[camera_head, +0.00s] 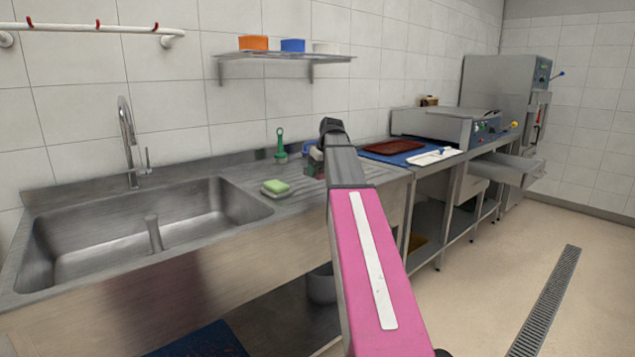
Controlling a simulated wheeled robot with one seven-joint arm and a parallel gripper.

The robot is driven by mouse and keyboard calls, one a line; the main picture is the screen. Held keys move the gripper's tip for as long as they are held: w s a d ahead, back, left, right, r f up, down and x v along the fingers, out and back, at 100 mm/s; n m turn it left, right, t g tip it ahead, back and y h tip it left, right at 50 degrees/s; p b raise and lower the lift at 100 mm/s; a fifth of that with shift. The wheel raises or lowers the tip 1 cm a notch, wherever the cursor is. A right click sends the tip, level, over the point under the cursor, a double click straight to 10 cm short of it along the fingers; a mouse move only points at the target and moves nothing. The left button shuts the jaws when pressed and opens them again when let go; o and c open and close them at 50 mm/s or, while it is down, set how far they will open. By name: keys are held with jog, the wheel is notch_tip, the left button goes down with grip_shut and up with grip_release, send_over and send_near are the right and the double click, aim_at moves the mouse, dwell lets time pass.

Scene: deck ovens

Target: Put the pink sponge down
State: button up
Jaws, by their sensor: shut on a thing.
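My gripper (316,161) shows only in part, just left of the far end of my arm, above the ribbed drainboard right of the sink. It is shut on the pink sponge, of which at most a small dull reddish patch shows; my arm hides the rest. I cannot tell whether the sponge touches the drainboard.
A green and pale sponge (275,187) lies on the drainboard by the sink basin (140,228). A green-handled brush (280,147) stands behind. Right of my arm, a dark red tray (392,147) lies on a blue mat (400,158) beside a white cloth (435,157).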

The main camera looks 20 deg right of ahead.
aim_at(318, 188)
jog(key=shift+w+a+f, duration=0.1)
jog(key=shift+w+f, duration=0.3)
jog(key=shift+w, duration=0.2)
jog(key=shift+f, duration=2)
jog(key=shift+f, duration=0.1)
jog(key=o, duration=0.9)
jog(key=v, duration=1.2)
